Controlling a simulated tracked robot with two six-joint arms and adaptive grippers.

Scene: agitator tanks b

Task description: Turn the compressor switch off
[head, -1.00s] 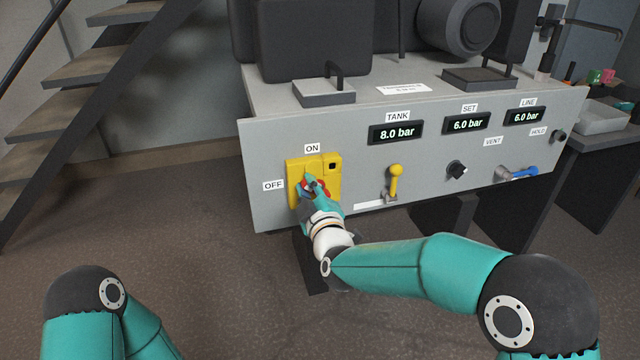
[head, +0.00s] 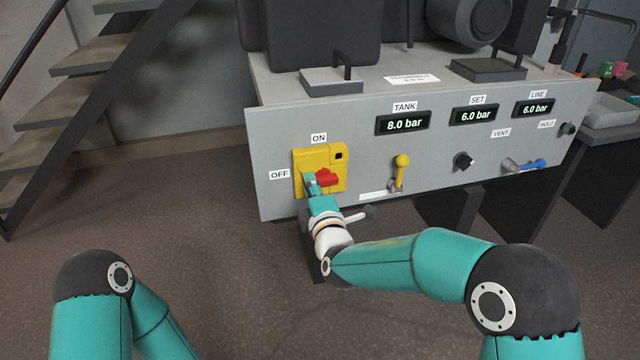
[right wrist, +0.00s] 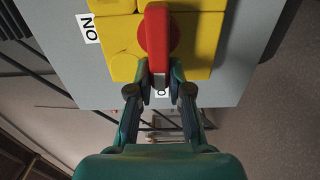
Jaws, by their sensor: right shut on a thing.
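The compressor switch is a yellow box (head: 335,158) with a red handle (head: 328,179), at the left end of the grey panel. An ON label (head: 319,138) is above it and an OFF label (head: 279,174) is at its left. The red handle also shows in the right wrist view (right wrist: 157,35). It lies about level, its gripped end toward OFF. My right gripper (right wrist: 159,88) is shut on that end, with a finger on each side. In the head view the right gripper (head: 311,184) partly hides the handle. My left gripper is out of view.
The panel also has a yellow lever (head: 401,172), a black knob (head: 463,161) and a blue-handled valve (head: 527,165). The tank display (head: 403,123) reads 8.0 bar; the set and line displays read 6.0 bar. Stairs (head: 75,95) rise at the left. The floor before them is clear.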

